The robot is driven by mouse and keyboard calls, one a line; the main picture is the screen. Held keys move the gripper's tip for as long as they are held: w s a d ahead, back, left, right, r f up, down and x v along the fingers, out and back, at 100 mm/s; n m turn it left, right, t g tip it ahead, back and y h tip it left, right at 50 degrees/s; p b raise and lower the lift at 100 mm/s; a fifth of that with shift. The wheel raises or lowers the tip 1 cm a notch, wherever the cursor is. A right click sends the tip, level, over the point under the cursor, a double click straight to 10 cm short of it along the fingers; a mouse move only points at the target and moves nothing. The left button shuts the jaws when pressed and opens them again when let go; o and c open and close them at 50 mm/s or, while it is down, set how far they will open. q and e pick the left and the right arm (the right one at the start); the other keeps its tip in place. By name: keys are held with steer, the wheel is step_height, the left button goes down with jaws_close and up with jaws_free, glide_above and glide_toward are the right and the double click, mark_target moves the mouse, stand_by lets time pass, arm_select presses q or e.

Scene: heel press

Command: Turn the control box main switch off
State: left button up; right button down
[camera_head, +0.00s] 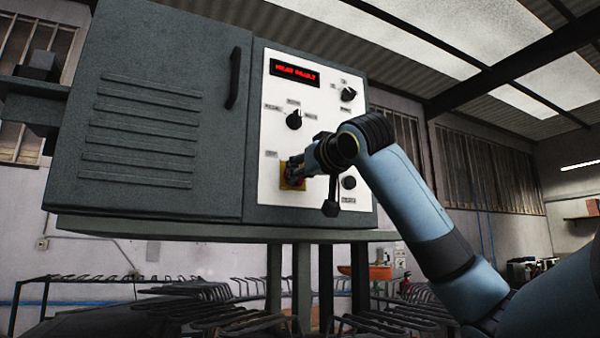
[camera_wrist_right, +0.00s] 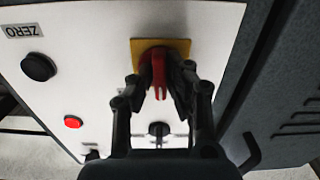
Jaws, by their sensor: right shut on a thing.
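The control box's white panel (camera_head: 268,105) faces me on the right side of the grey cabinet (camera_head: 160,50). The main switch is a red handle (camera_wrist_right: 158,72) on a square yellow plate (camera_wrist_right: 140,47), and the plate also shows low on the panel in the head view (camera_head: 286,184). My right gripper (camera_wrist_right: 160,80) is shut on the red handle, one finger on each side of it. In the head view my right gripper (camera_head: 302,172) hides the handle. The handle points down in the wrist picture. My left gripper is not in view.
A red-lettered display (camera_head: 294,73) is lit above the switch. Black knobs (camera_head: 294,120) (camera_head: 348,94) (camera_head: 348,183) sit around my right gripper. A red button (camera_wrist_right: 72,122) shows in the wrist view. The cabinet door has a black handle (camera_head: 233,78). Metal racks (camera_head: 200,305) stand below.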

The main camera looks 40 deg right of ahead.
steer(key=shift+n, duration=4.2)
steer(key=c, duration=1.3)
jaws_free()
steer(key=shift+c, duration=0.2)
steer(key=v, duration=0.7)
steer(key=shift+s, duration=0.25)
